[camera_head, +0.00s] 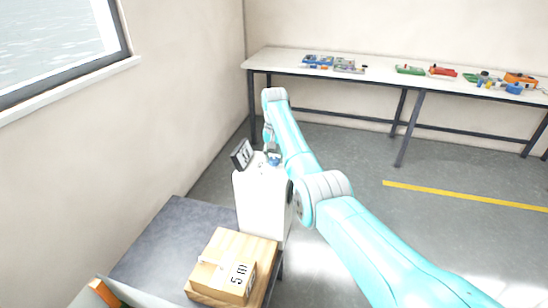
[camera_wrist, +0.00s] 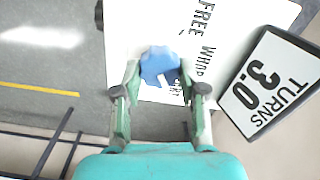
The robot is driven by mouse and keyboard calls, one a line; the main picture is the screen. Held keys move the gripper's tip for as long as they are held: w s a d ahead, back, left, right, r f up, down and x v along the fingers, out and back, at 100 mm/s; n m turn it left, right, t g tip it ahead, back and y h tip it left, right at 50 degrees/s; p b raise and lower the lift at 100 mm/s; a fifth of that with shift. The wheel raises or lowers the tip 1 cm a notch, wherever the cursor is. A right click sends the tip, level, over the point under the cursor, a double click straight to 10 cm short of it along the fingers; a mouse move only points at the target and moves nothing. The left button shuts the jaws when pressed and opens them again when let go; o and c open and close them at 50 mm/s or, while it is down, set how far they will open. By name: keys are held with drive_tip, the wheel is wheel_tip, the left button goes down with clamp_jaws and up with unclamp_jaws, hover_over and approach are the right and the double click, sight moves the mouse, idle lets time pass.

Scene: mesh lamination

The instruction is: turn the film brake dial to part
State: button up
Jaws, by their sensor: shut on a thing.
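The film brake dial (camera_wrist: 159,62) is a blue lobed knob on the white top of a machine (camera_head: 262,205), with a pale mark on its near side in the wrist view. The dial also shows as a small blue spot in the head view (camera_head: 274,159). My gripper (camera_wrist: 161,72) is shut on the dial, one finger on each side. The panel (camera_wrist: 225,25) carries the word FREE and another word I cannot read surely; a third label is mostly hidden by the right finger. A tilted display (camera_wrist: 265,82) reads 3.0 TURNS.
The machine stands at the end of a dark table (camera_head: 165,240). A long bench (camera_head: 385,75) with several parts runs along the back wall. The floor on the right is open, with a yellow line (camera_head: 465,196).

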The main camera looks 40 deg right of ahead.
sight(275, 159)
idle(0.4)
drive_tip(key=o, duration=1.1)
drive_tip(key=shift+o, duration=0.2)
wheel_tip(275, 159, up, 12)
drive_tip(key=shift+s, duration=0.1)
